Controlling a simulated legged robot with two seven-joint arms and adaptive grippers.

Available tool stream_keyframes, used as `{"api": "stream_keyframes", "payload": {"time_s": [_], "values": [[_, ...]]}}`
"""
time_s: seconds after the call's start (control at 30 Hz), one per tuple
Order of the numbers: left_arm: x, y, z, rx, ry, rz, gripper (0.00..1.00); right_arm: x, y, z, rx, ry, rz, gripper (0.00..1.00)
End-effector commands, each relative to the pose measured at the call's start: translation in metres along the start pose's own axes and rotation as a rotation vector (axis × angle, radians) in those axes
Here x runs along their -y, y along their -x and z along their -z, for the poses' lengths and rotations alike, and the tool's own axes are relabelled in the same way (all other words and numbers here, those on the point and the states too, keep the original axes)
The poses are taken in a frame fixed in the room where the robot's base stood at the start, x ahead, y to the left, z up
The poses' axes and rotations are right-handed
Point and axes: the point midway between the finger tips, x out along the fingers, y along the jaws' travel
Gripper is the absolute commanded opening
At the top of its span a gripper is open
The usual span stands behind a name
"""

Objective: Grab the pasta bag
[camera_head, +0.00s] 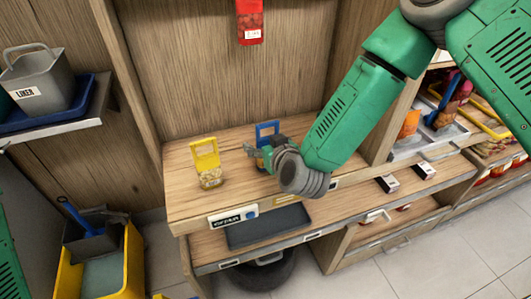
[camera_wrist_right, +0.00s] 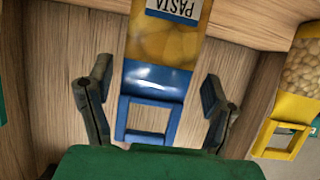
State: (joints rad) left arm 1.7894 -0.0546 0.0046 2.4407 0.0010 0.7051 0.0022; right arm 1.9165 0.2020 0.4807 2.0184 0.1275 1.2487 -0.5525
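The pasta bag (camera_wrist_right: 165,45) has a blue top with a square handle loop, a yellowish see-through body and a label reading PASTA. In the head view its blue handle (camera_head: 268,128) stands up on the wooden shelf, and the rest is mostly hidden by my right gripper (camera_head: 256,156). In the right wrist view my right gripper (camera_wrist_right: 154,98) is open, with one finger to each side of the blue handle and visible gaps between. My left gripper is out of view.
A yellow-topped bag (camera_head: 207,164) stands left of the pasta bag; it also shows in the right wrist view (camera_wrist_right: 285,125). A red packet (camera_head: 250,20) hangs on the back panel. A dark tray (camera_head: 268,228) lies on the lower shelf.

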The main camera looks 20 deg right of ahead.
Motion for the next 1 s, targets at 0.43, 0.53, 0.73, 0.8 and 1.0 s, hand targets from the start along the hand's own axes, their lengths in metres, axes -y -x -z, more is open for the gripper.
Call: {"api": "stream_keyframes", "payload": {"time_s": [0.43, 0.53, 0.73, 0.8, 1.0], "values": [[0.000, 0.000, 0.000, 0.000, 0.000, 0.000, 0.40, -0.001, 0.000, 0.000, 0.001, 0.000, -0.002, 0.21], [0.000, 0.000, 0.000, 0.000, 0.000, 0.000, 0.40, -0.001, 0.001, 0.004, 0.001, 0.000, -0.001, 0.21], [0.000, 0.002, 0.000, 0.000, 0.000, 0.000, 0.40, 0.000, 0.012, 0.030, -0.004, 0.001, 0.000, 0.21], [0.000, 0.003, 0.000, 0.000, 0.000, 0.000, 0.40, 0.000, 0.018, 0.044, -0.005, 0.001, 0.000, 0.21], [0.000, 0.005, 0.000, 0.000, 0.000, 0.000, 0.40, 0.000, 0.032, 0.078, -0.003, 0.000, -0.001, 0.21]]}}
